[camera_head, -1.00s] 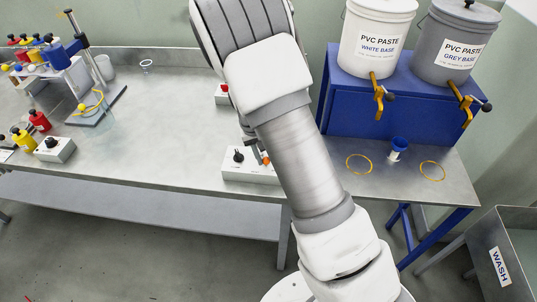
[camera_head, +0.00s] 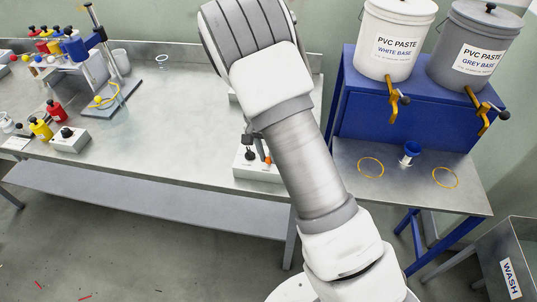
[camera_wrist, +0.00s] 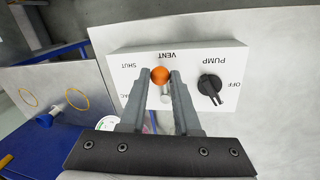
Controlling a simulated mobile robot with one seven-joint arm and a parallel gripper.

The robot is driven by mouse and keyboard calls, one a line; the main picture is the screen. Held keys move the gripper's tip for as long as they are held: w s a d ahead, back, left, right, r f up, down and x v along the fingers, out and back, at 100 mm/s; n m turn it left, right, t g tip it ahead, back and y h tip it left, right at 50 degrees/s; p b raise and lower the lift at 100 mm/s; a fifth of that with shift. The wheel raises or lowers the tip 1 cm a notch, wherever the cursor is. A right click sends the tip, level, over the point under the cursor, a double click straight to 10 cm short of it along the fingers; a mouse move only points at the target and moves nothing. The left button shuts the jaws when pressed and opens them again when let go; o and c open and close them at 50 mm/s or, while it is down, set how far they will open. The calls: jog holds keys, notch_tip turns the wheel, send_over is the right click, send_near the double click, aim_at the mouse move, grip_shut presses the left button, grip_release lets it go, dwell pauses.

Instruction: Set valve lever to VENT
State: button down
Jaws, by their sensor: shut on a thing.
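The valve lever has an orange knob (camera_wrist: 160,75) and a short silver stem (camera_wrist: 166,94). In the wrist view the knob lies just below the VENT label (camera_wrist: 165,55), with SHUT up to its left and a partly hidden label lower left. My gripper (camera_wrist: 162,79) is shut on the lever, its two grey fingers on either side of the knob and stem. In the head view the orange knob (camera_head: 267,159) shows beside my arm, which hides most of the gripper. The white control box (camera_wrist: 228,92) also carries a black PUMP knob (camera_wrist: 210,88) by the OFF label.
The box stands at the front edge of the grey bench (camera_head: 180,110). White (camera_head: 395,40) and grey (camera_head: 473,45) paste buckets stand on a blue stand at right. A small blue-topped cup (camera_head: 411,150) stands between yellow rings. Colored bottles (camera_head: 55,110) and a stand fill the bench's left.

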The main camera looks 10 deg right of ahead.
dwell(0.3)
jog(key=c, duration=0.6)
grip_release()
jog(key=shift+c, duration=0.2)
jog(key=w+a+r, duration=0.1)
jog(key=a+r, duration=0.2)
jog(key=r, duration=1.4)
jog(key=shift+w, duration=0.35)
jog(key=shift+r, duration=0.1)
